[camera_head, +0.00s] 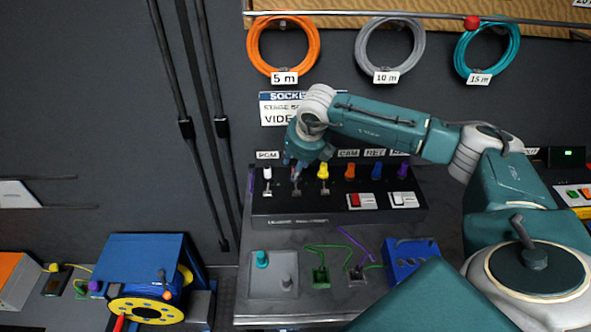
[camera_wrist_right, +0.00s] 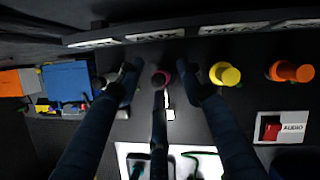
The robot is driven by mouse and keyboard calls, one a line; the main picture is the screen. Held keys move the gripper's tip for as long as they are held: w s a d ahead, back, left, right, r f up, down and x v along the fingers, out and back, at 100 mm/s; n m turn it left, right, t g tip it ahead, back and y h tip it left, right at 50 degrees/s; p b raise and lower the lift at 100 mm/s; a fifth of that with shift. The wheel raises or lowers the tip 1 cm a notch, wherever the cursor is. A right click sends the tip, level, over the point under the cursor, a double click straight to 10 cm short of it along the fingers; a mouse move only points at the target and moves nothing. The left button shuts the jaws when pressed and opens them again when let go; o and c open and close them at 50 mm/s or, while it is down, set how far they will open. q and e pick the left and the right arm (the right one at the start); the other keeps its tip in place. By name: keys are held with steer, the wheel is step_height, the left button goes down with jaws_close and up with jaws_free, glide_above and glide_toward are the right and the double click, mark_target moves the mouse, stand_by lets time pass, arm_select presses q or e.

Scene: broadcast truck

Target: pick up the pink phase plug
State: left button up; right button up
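In the head view my right gripper (camera_head: 296,168) reaches down to the panel (camera_head: 330,210) between a white plug (camera_head: 267,173) and a yellow plug (camera_head: 323,171), and mostly hides the pink plug. The yellow plug (camera_wrist_right: 225,74) also shows in the wrist view. My left gripper is in neither view.
Orange (camera_head: 350,171), blue (camera_head: 376,171) and purple (camera_head: 403,170) plugs stand further right. Red (camera_head: 360,201) and white (camera_head: 403,200) switches lie below them.

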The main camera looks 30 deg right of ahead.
jaws_close()
